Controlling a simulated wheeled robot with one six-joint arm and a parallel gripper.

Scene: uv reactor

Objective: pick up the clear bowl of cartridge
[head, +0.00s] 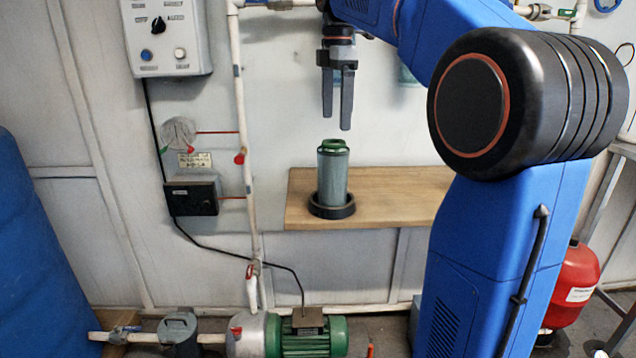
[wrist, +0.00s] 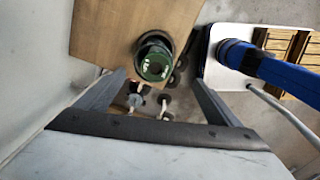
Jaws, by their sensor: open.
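The clear bowl of the cartridge (head: 332,178) is a grey-blue, see-through cylinder with a green top. It stands upright in a black ring (head: 332,209) on a wooden shelf (head: 395,190). My gripper (head: 337,122) points down above it, its fingers apart with nothing between them and clear of the green top. In the wrist view the green top (wrist: 155,66) shows end-on between the two fingers, nearer the far side of the gap. The top hides most of the bowl there.
A white pipe (head: 243,130) runs up the wall left of the shelf, with a grey control box (head: 165,40) beyond it. A green pump (head: 312,336) sits below on the floor. A red tank (head: 573,285) stands at right. The shelf is bare beside the cartridge.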

